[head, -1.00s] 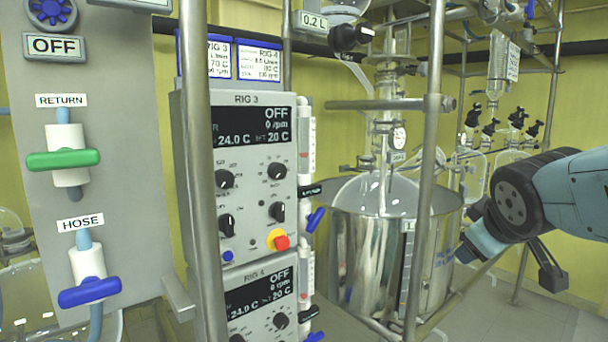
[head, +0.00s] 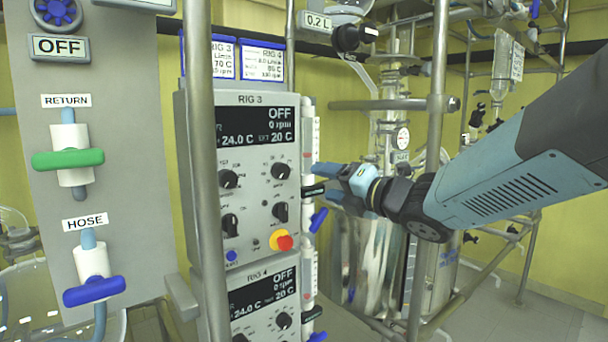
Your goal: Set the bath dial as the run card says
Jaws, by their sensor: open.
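The RIG 3 control box (head: 262,215) hangs in the middle, with several black dials and a dark display reading OFF, 0 rpm, 24.0 C and SET 20 C. One dial (head: 281,170) is upper right on its face; its label is too small to read. Below is the RIG 4 box (head: 272,308), also showing OFF and SET 20 C. Two run cards, for RIG 3 (head: 223,58) and RIG 4 (head: 262,60), stand on top; the RIG 3 card is partly hidden by a post. My gripper (head: 322,182) is open and empty, just right of the RIG 3 box.
A steel post (head: 203,150) stands before the box's left side; another post (head: 433,130) rises right of it. A red emergency knob (head: 283,242) is low on the RIG 3 face. A steel vessel (head: 380,250) stands behind my arm. Left is a panel with green (head: 68,160) and blue (head: 94,291) valve handles.

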